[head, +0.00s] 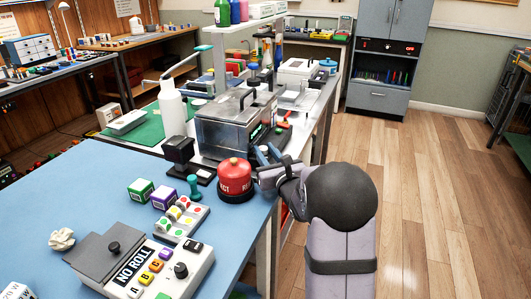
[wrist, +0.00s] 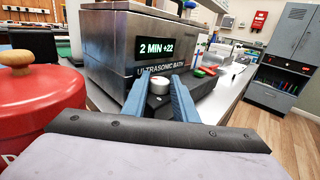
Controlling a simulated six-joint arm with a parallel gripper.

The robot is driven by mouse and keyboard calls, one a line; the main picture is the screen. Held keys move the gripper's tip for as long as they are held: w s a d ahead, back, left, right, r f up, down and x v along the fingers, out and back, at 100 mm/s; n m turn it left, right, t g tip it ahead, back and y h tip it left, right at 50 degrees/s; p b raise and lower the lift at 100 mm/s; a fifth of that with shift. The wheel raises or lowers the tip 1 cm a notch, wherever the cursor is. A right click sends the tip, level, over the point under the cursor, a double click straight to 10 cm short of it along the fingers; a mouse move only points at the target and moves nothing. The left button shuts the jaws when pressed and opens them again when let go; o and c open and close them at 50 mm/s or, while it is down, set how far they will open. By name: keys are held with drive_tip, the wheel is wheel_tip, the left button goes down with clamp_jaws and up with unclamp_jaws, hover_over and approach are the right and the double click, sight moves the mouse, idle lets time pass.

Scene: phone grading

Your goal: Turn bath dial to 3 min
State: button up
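The ultrasonic bath (head: 222,128) is a metal box on the bench. In the wrist view the ultrasonic bath (wrist: 110,50) shows a green display (wrist: 157,47) reading "2 MIN +22". The bath dial (wrist: 159,85) has a pale top with a red mark and sits low at the front. My gripper (wrist: 160,88) has its two blue fingers on either side of the dial; whether they touch it is unclear. In the head view my gripper (head: 268,155) is at the bath's front right, and the dial is hidden.
A red canister (head: 235,178) stands close beside my gripper and fills the left of the wrist view. A button panel marked "NO ROLL" (head: 150,268), coloured cubes (head: 140,190) and crumpled paper (head: 62,240) lie on the blue table. Open floor lies to the right.

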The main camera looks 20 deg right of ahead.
drive_tip(key=shift+o, duration=1.4)
drive_tip(key=shift+a+r, duration=0.1)
drive_tip(key=shift+r+n+y+p, duration=0.1)
drive_tip(key=shift+n+y+p, duration=0.3)
drive_tip(key=shift+y+p, duration=0.35)
drive_tip(key=shift+d+n+y+p, duration=0.2)
drive_tip(key=shift+n+y+p, duration=0.4)
drive_tip(key=shift+p, duration=0.35)
drive_tip(key=y+p, duration=0.1)
drive_tip(key=n+y+p, duration=0.2)
drive_tip(key=shift+w+d+g+y, duration=0.1)
drive_tip(key=shift+d+g+y, duration=0.15)
drive_tip(key=shift+g, duration=0.15)
drive_tip(key=shift+d+f+n+g+y+p, duration=0.15)
drive_tip(key=shift+n+g+y, duration=0.3)
drive_tip(key=shift+y, duration=0.3)
drive_tip(key=shift+n+g+y+p, duration=0.1)
drive_tip(key=shift+n+g+y, duration=0.1)
drive_tip(key=shift+n+y, duration=0.45)
drive_tip(key=shift+d+f+n+g+y+p, duration=0.15)
drive_tip(key=shift+n+g+y, duration=0.25)
drive_tip(key=shift+y, duration=0.4)
drive_tip(key=shift+w+d+n+g+y+b, duration=0.1)
drive_tip(key=shift+n+g+y+b, duration=0.1)
drive_tip(key=shift+n+g+y, duration=0.35)
drive_tip(key=shift+w+n+g+y+b, duration=0.15)
drive_tip(key=shift+n+g+y, duration=0.15)
drive_tip(key=shift+n+y, duration=0.25)
drive_tip(key=shift+y, duration=0.4)
